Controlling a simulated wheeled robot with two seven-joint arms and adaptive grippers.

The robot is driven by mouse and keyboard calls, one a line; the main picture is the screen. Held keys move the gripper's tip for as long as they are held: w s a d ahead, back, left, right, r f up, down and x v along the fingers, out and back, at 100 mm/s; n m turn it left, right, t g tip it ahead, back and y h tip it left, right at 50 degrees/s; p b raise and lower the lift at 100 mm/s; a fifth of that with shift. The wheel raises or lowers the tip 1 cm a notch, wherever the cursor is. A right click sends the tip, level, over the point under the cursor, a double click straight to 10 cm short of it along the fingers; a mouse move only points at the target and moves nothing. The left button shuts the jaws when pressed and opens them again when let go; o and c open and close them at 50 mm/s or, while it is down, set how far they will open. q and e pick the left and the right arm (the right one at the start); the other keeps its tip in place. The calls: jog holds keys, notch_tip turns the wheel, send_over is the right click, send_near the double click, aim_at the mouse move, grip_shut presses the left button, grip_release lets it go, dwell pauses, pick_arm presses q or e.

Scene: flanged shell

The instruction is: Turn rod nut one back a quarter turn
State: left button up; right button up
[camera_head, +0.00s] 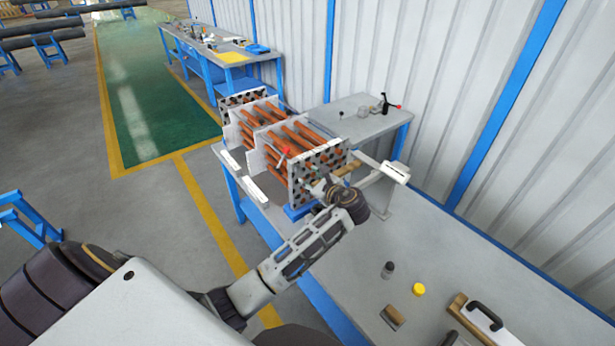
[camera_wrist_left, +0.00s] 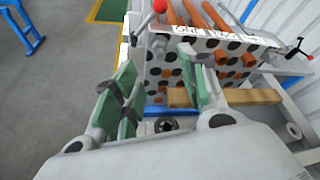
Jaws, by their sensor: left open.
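The tube bundle stands on the bench, with copper tubes (camera_head: 292,133) running through upright grey plates. Its near end plate (camera_head: 325,165) has rows of dark holes and some copper tube ends; this plate also shows in the left wrist view (camera_wrist_left: 235,60). My left gripper (camera_head: 322,188) is in front of the end plate. In the left wrist view its green-padded fingers (camera_wrist_left: 160,80) are apart, with nothing clearly held between them. My right gripper is not in view.
A red-knobbed lever (camera_head: 286,150) stands at the end plate's upper left. A wooden bar (camera_wrist_left: 225,97) lies low before the plate. A white-topped bracket (camera_head: 396,172) stands to its right.

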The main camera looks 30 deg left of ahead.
pick_arm(q)
jog(key=shift+v, duration=1.55)
